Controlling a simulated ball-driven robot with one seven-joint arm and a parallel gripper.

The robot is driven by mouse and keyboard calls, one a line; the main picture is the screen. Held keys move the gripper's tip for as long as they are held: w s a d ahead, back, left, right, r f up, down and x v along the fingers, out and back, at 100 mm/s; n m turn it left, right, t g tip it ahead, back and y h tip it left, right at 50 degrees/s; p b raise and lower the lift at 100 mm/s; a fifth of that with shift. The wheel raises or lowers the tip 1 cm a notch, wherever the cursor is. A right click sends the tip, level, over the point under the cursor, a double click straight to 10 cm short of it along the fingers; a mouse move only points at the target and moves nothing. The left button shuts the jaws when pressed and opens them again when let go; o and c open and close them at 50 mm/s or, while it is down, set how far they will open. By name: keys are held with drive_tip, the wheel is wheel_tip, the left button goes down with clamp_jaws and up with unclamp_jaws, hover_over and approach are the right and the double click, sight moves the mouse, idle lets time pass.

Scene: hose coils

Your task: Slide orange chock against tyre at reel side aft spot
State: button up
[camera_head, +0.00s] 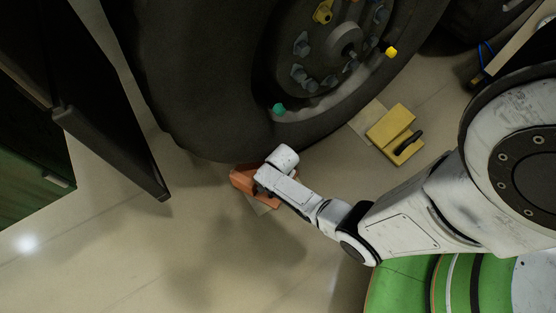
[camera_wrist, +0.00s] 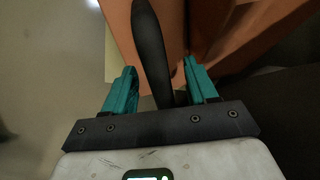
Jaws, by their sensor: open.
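The orange chock (camera_head: 241,179) is on the floor at the lower edge of the big dark tyre (camera_head: 205,110). In the head view I cannot tell whether it touches the rubber. A pale floor patch (camera_head: 262,208) shows beside the chock. My gripper (camera_wrist: 159,66) is open, with its teal fingers on either side of the chock's black handle (camera_wrist: 151,42). The orange chock's body (camera_wrist: 118,22) fills the upper part of the wrist view. My wrist covers part of the chock in the head view.
A yellow chock (camera_head: 390,128) with a black handle sits right of the tyre by another pale patch (camera_head: 368,114). A dark panel (camera_head: 112,145) and a green cabinet (camera_head: 30,165) stand at the left. The floor below the orange chock is clear.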

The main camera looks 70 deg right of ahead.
wheel_tip(320, 180, up, 11)
drive_tip(key=s+a+p, duration=0.1)
drive_tip(key=p, duration=0.6)
drive_tip(key=shift+s+f, duration=0.15)
drive_tip(key=shift+f, duration=0.05)
drive_tip(key=shift+a, duration=0.1)
